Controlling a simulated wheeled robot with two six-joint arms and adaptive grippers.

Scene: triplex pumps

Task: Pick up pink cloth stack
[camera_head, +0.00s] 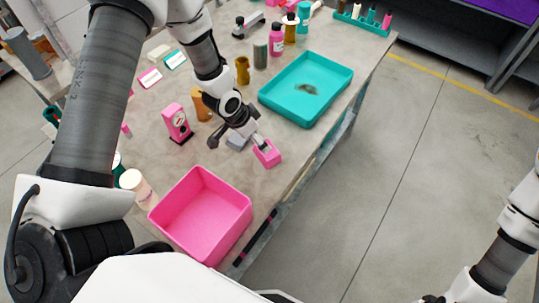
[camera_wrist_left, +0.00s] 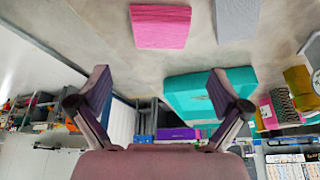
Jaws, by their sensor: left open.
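The pink cloth stack (camera_head: 268,155) lies on the grey table near its front edge, right by my left gripper in the head view. In the left wrist view the pink cloth stack (camera_wrist_left: 160,27) shows at the top, beyond the space between the fingers. My left gripper (camera_head: 256,142) is above and close to the stack, partly covering it in the head view. In the wrist view the left gripper (camera_wrist_left: 163,92) has its fingers wide apart with nothing between them. Part of my right arm shows at the lower right, but its gripper is not visible.
A grey cloth stack (camera_head: 237,142) lies beside the pink one. A pink bin (camera_head: 203,250) stands toward me, and a teal tray (camera_head: 318,110) stands farther off. A pink scale-like device (camera_head: 177,124) and several bottles stand around. Open floor lies beyond the table edge.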

